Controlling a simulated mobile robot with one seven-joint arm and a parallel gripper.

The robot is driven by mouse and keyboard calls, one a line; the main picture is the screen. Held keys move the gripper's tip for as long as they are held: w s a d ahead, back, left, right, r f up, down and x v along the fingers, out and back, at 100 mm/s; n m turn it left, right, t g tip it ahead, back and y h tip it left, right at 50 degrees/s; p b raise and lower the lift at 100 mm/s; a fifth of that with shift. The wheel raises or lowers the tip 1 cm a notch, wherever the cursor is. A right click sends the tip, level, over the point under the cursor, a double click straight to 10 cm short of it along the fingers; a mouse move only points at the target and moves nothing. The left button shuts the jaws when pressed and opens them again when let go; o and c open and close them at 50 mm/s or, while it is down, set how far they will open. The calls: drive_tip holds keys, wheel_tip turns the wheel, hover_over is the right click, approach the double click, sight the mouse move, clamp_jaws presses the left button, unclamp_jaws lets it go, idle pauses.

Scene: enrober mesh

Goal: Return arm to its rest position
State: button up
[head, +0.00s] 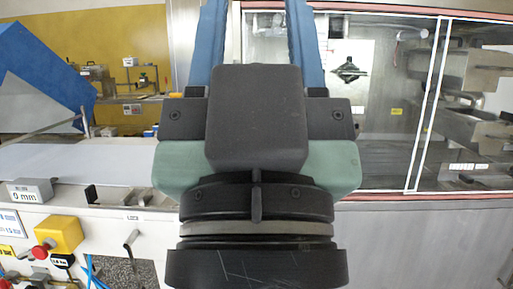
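My gripper (258,22) fills the middle of the head view, pointing up and away from me. It has a dark grey body with green side parts and a black wrist below. Its two blue fingers stand well apart at the top edge. Their tips are cut off by the frame. Nothing shows between the visible parts of the fingers. The gripper hides the middle of the machine front behind it.
A glass-fronted machine housing (395,150) stands behind on the right. On the left are a pale conveyor belt (80,163), a blue panel (45,70) and a yellow box with a red stop button (43,250). A small lever (131,240) sticks out below the belt.

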wheel_tip(320, 180, up, 21)
drive_tip(key=p, duration=1.9)
drive_tip(key=shift+r, duration=0.15)
